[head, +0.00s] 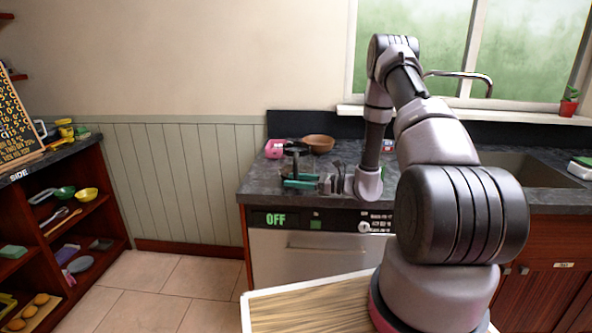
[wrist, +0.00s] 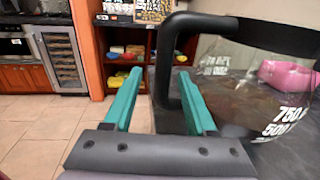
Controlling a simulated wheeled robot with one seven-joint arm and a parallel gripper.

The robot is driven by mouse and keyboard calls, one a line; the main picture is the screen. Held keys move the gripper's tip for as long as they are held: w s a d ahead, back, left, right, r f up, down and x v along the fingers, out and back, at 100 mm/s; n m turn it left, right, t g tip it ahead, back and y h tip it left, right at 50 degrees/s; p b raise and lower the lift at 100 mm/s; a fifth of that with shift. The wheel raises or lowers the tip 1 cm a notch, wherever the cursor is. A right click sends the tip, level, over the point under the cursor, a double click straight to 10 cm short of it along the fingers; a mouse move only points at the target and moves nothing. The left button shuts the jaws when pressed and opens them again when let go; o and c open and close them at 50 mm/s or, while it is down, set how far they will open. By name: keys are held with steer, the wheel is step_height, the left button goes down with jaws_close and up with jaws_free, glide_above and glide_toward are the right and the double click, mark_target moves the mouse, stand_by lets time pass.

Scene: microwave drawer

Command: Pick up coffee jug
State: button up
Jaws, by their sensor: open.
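The coffee jug (wrist: 250,85) is clear glass with a black rim, a black handle (wrist: 164,65) and white volume marks, at the right of the wrist view. In the head view the jug (head: 296,152) stands upright on the dark counter, partly hidden behind my gripper. My gripper (wrist: 159,73) has teal fingers spread apart and is at the handle side of the jug. The handle's upright bar appears between the fingertips, closer to the right finger. I cannot tell whether they touch. In the head view my gripper (head: 300,182) is low over the counter's front.
A brown bowl (head: 319,143) and a pink item (head: 275,149) stand behind the jug on the counter (head: 262,180). An appliance marked OFF (head: 300,245) is below. A shelf unit (head: 75,215) stands at left. A sink (head: 520,170) is at right.

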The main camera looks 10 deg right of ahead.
steer(key=shift+x, duration=1.55)
steer(key=shift+w, duration=0.1)
jaws_close()
